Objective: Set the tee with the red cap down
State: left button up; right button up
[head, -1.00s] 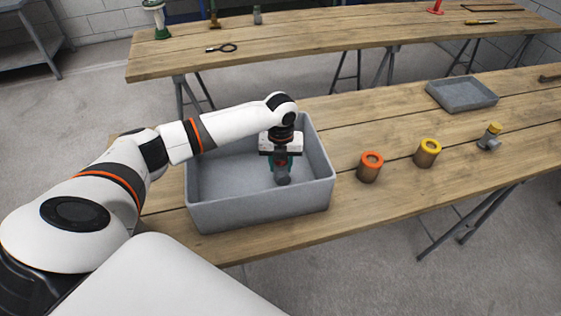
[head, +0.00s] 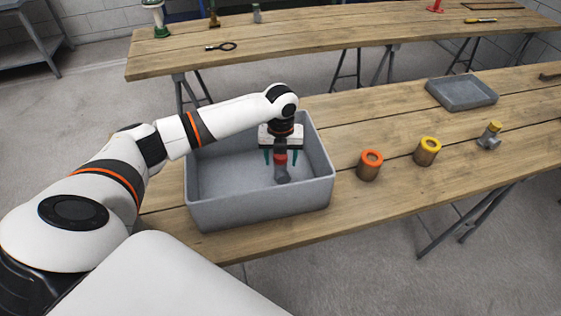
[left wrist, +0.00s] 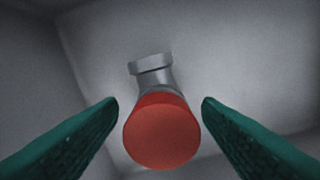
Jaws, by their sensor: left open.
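The tee with the red cap (head: 281,172) stands inside the large grey bin, red cap up. In the left wrist view its round red cap (left wrist: 161,133) faces the camera, with the grey tee body (left wrist: 152,72) behind it. My left gripper (head: 281,158) is open, its green fingers on either side of the red cap with a gap to each. The left fingertips also show in the left wrist view (left wrist: 160,104). The large grey bin (head: 262,210) stands on the near wooden table. My right gripper is not in view.
Right of the bin stand an orange-topped cylinder (head: 370,165) and a yellow-topped cylinder (head: 427,151). A tee with a yellow cap (head: 489,136) and a shallow grey tray (head: 462,93) are farther right. The left part of the bin is empty.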

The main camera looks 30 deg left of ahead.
pick_arm(q)
notch_tip(320, 180, up, 10)
jog(key=shift+b, duration=0.35)
jog(key=shift+f, duration=0.1)
dwell(0.3)
